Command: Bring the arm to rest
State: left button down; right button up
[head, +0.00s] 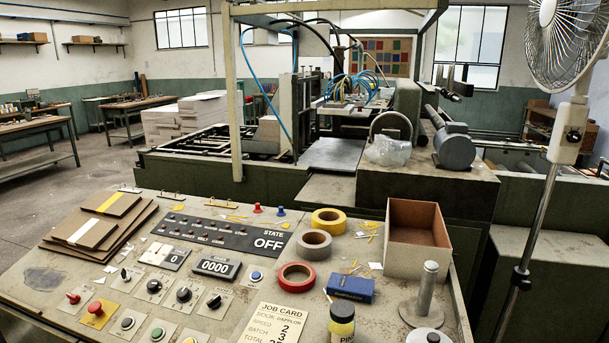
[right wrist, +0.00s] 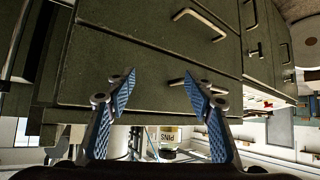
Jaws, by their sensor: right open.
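My right gripper (right wrist: 159,92) shows in the right wrist view. Its two blue-padded fingers stand apart with nothing between them. Beyond the fingers is a dark green panel front (right wrist: 135,62) with metal bar handles (right wrist: 200,22). I cannot tell whether the fingers touch it. Neither gripper shows in the head view, and my left gripper is in no view.
In the head view a control panel (head: 212,255) reads OFF and 0000. On it lie tape rolls (head: 328,221), an open cardboard box (head: 416,262), a metal post (head: 428,285) and stacked boards (head: 85,232). A fan (head: 562,45) stands at the right. The machine is behind.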

jog(key=s+d+f+m+g+h, duration=0.1)
jog(key=s+d+f+g+h, duration=0.1)
jog(key=s+f+g, duration=0.7)
jog(key=s+f, duration=0.3)
jog(key=f, duration=1.2)
jog(key=s+f, duration=0.2)
jog(key=f, duration=1.2)
jog(key=s+d+f, duration=0.3)
jog(key=s+f, duration=0.9)
jog(key=s, duration=0.3)
jog(key=shift+d+f+h, duration=0.15)
jog(key=shift+f+h, duration=0.15)
jog(key=shift+f, duration=0.05)
jog(key=shift+s, duration=0.1)
